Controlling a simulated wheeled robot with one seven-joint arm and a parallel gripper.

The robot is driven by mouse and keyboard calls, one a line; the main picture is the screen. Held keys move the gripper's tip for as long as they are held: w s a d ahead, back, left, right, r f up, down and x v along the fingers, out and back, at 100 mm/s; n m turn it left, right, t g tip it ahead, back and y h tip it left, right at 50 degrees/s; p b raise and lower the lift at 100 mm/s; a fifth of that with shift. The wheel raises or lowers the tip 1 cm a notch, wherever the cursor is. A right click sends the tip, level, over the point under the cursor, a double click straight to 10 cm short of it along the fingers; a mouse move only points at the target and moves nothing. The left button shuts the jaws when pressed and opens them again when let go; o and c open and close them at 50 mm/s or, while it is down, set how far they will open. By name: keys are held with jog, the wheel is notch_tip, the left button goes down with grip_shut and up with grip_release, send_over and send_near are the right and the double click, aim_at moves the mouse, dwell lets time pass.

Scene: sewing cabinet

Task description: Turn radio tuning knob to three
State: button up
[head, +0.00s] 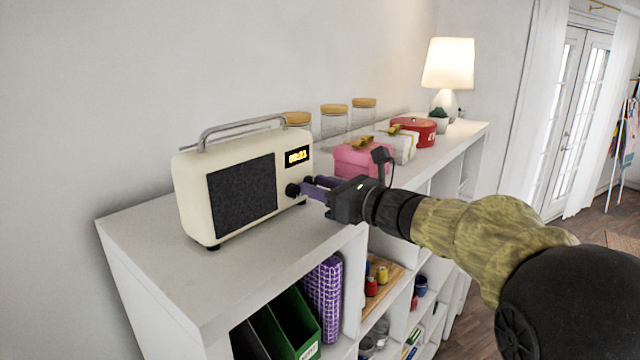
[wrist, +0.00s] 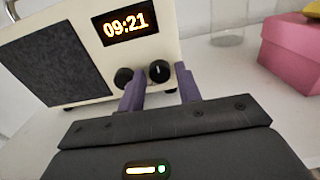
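The cream radio (head: 240,180) stands upright on the white cabinet top, with a dark speaker cloth and a lit clock display. In the wrist view, the radio (wrist: 75,90) shows 09:21 and two black knobs below the display. The right knob (wrist: 158,71) has a white mark pointing roughly up; the left knob (wrist: 123,77) is just beside it. My gripper (wrist: 160,74) has its purple fingers apart, one on each side of the right knob, with small gaps showing. In the head view, my gripper (head: 308,187) is at the radio's front lower right; its fingers partly hide the knobs.
A pink box (head: 358,160), glass jars (head: 334,122), a red pot (head: 413,131) and a lit lamp (head: 447,68) stand farther along the cabinet top (head: 130,222). Shelves below hold green folders (head: 290,320) and a purple box (head: 324,295). Bare cabinet top lies before the radio.

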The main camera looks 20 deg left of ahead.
jog(key=c, duration=0.7)
jog(key=shift+f+m+b, duration=0.1)
jog(key=shift+m+b, duration=0.3)
jog(key=shift+b, duration=0.05)
jog(key=shift+m+b, duration=0.8)
jog(key=shift+m, duration=0.4)
jog(key=shift+m+b, duration=0.4)
jog(key=shift+m, duration=1)
jog(key=o, duration=0.7)
